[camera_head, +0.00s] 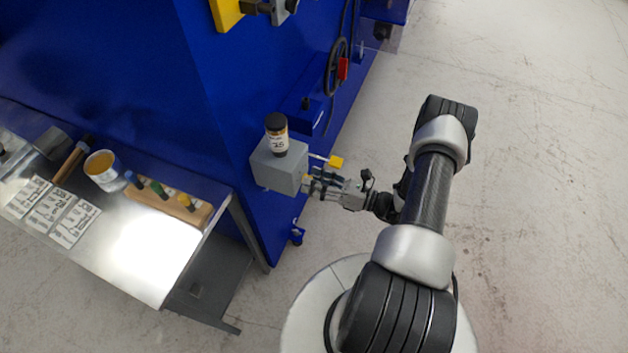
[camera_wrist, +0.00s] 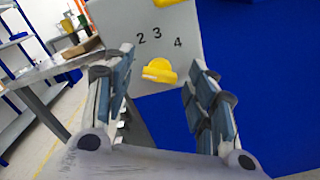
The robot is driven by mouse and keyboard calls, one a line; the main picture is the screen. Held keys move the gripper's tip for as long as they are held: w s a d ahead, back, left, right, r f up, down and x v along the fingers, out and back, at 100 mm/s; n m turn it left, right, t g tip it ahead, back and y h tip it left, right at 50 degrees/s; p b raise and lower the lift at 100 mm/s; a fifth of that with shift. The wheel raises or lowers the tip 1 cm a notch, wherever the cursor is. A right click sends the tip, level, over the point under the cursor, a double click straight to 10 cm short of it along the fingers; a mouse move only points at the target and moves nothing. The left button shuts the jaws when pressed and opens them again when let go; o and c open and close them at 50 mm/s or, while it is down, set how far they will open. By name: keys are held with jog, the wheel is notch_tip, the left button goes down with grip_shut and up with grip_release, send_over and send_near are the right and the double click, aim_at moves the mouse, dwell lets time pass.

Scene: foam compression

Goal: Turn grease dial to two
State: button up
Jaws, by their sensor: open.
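The grease dial is a small yellow knob (camera_wrist: 159,71) on the face of a grey box (camera_wrist: 150,30), below the black digits 2, 3 and 4. Its raised grip lies roughly sideways in the wrist view; I cannot tell which number it marks. My gripper (camera_wrist: 163,58) is open, with one finger on each side of the dial and visible gaps between. In the head view my gripper (camera_head: 313,184) reaches the right face of the grey box (camera_head: 275,170), where its fingers mostly hide the dial.
A dark bottle (camera_head: 277,135) stands on top of the box. A lever with a yellow end (camera_head: 336,162) sticks out just above my gripper. The blue machine (camera_head: 240,100) is behind. A metal table (camera_head: 145,265) with a cup (camera_head: 101,166) stands left. Floor at right is clear.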

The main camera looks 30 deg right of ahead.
jog(key=shift+w+a, duration=0.2)
jog(key=shift+w, duration=0.05)
jog(key=shift+c, duration=0.4)
jog(key=c, duration=1)
